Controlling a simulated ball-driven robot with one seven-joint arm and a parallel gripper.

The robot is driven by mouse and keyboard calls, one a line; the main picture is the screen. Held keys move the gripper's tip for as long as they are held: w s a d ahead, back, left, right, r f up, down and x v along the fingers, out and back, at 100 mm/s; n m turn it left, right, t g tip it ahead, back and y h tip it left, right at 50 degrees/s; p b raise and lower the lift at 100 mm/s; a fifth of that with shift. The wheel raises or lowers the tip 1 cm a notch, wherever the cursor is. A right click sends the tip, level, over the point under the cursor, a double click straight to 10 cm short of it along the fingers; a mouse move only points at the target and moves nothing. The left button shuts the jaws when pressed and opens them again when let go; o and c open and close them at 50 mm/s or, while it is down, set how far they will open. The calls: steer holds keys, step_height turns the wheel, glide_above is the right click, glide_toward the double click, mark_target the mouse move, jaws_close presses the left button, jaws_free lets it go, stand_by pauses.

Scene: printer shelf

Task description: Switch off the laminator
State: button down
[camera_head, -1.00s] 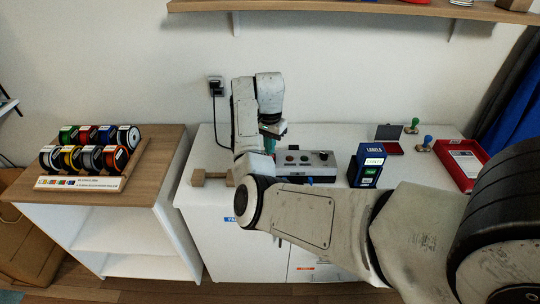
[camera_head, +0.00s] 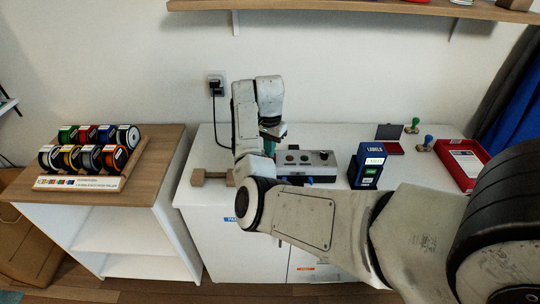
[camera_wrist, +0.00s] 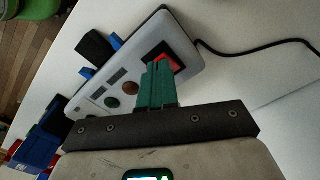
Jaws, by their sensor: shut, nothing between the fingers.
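The laminator (camera_head: 322,158), a dark box with a grey top panel and several round knobs, stands on the white cabinet, partly hidden behind my arm. In the wrist view its light panel (camera_wrist: 176,28) carries a red rocker switch (camera_wrist: 163,54) in a dark surround, plus a green and a brown button. My gripper (camera_wrist: 157,68) has its green fingers together and empty. Their tips overlap the near side of the red switch in the wrist view; I cannot tell whether they touch it. In the head view my gripper (camera_head: 268,146) is above the laminator's left end, mostly hidden by my wrist.
A blue labels box (camera_head: 368,165) stands just right of the laminator. Beyond it are stamps (camera_head: 427,143) and a red tray (camera_head: 461,165). A wooden piece (camera_head: 211,178) lies at the left. A black cable (camera_wrist: 245,46) runs from the laminator's end. A shelf (camera_head: 350,9) hangs above.

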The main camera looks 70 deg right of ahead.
steer(key=shift+f, duration=0.3)
steer(key=shift+r, duration=0.1)
step_height(320, 180, up, 7)
steer(key=p, duration=0.6)
steer(key=shift+p, duration=0.35)
stand_by(0.5)
steer(key=s+a+f+n+h+b, duration=0.1)
steer(key=s+a+f+n, duration=0.35)
steer(key=a, duration=0.35)
steer(key=s+a+f+n+b, duration=0.1)
steer(key=s+a+f+n, duration=0.3)
steer(key=a, duration=0.4)
steer(key=s+a+f+n+h+b, duration=0.1)
steer(key=s+a+f+n, duration=0.1)
steer(key=a+f+n, duration=0.35)
steer(key=s+a+r+n+t+y, duration=0.1)
steer(key=s+a+n, duration=0.4)
steer(key=a, duration=0.9)
steer(key=shift+s+r+y, duration=0.35)
steer(key=shift+s+y, duration=0.05)
steer(key=shift+s, duration=0.6)
